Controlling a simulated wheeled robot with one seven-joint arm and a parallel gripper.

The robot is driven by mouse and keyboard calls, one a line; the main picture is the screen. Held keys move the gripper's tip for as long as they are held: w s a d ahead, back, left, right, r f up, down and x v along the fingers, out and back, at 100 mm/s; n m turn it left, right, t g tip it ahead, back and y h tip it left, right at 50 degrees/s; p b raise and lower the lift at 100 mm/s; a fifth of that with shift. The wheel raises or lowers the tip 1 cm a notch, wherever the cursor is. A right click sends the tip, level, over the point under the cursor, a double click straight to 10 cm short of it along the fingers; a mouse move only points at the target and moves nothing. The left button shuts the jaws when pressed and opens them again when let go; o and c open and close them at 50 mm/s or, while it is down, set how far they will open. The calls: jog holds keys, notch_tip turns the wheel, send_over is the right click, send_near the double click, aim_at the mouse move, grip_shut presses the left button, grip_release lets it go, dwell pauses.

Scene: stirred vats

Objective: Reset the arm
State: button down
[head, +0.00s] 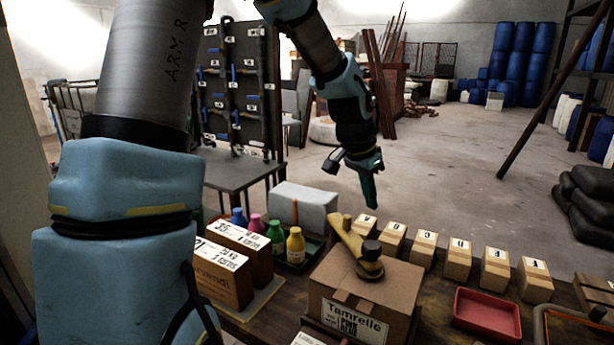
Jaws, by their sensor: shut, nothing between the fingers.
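My arm rises at the left of the head view, bends over the top and hangs down near the middle. My gripper (369,190) points down, shut and empty, in the air above the far edge of the workbench. It looks apart from everything on the bench. A cardboard box (370,283) labelled Tamrelle stands below it, nearer to me. A tan tool-like object with a dark knob (352,245) lies on top of the box.
Several lettered small boxes (457,258) line the bench's far right. A red tray (487,314) lies in front of them. Several coloured bottles (295,246), a grey block (304,206) and two labelled cartons (219,273) stand left. Floor beyond is open.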

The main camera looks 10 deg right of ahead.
jog(key=s+a+f+n+y, duration=0.1)
jog(key=a+n, duration=0.3)
jog(key=a, duration=0.6)
jog(key=s+a+f+n+y, duration=0.1)
jog(key=s+a+n, duration=0.3)
jog(key=a, duration=0.6)
jog(key=s+a+f+n+y, duration=0.1)
jog(key=a+n, duration=0.3)
jog(key=a, duration=0.6)
jog(key=shift+s+a+f, duration=0.15)
jog(key=shift+s+a, duration=0.2)
jog(key=shift+s, duration=0.55)
